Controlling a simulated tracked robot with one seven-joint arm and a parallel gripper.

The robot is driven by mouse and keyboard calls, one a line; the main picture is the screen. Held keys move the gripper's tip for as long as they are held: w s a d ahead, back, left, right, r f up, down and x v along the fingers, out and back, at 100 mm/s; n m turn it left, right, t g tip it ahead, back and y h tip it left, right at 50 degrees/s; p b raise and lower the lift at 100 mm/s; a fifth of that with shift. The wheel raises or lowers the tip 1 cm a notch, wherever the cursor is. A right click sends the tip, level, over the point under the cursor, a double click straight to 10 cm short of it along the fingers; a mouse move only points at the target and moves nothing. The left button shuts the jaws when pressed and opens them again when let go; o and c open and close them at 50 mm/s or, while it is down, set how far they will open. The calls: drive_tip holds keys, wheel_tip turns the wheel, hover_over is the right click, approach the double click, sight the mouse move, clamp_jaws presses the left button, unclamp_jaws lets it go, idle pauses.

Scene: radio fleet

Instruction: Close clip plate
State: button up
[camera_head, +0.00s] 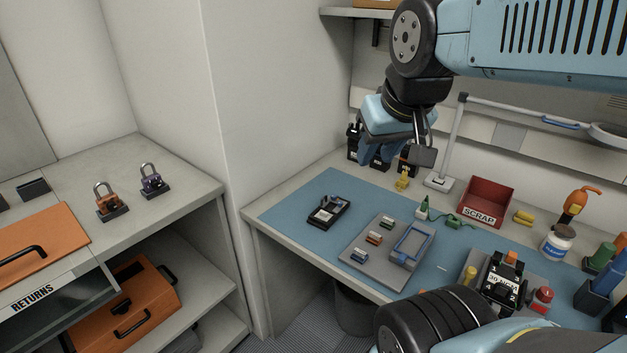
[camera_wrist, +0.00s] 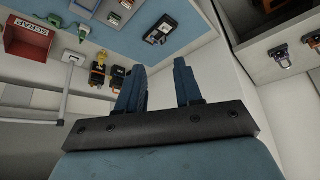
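A black device (camera_head: 329,212) with a white label lies on the blue mat (camera_head: 290,212). A small grey-blue part shows at its far end; I cannot tell for sure whether this is the clip plate or how it is set. The device also shows small at the top of the wrist view (camera_wrist: 161,31). My gripper (camera_head: 396,150) hangs in the air above the back of the bench, well apart from the device. In the wrist view my gripper (camera_wrist: 160,78) has its two blue fingers apart with nothing between them.
A red SCRAP bin (camera_head: 486,202), a lamp (camera_head: 454,140) and a labelled radio in a stand (camera_head: 500,283) are farther right. Black units (camera_head: 379,160) stand along the wall.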

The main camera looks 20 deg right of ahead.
drive_tip(key=shift+w+d, duration=0.1)
drive_tip(key=shift+w, duration=0.1)
drive_tip(key=m+g+y, duration=0.1)
drive_tip(key=m+g, duration=0.3)
drive_tip(key=m, duration=0.6)
hover_over(325, 197)
drive_tip(key=s+d, duration=0.2)
wheel_tip(325, 197, down, 15)
drive_tip(key=f, duration=0.4)
drive_tip(key=w+a+f, duration=0.1)
drive_tip(key=f, duration=0.3)
drive_tip(key=w+a+f, duration=0.1)
drive_tip(key=f, duration=0.4)
drive_tip(key=shift+c, duration=0.2)
clamp_jaws()
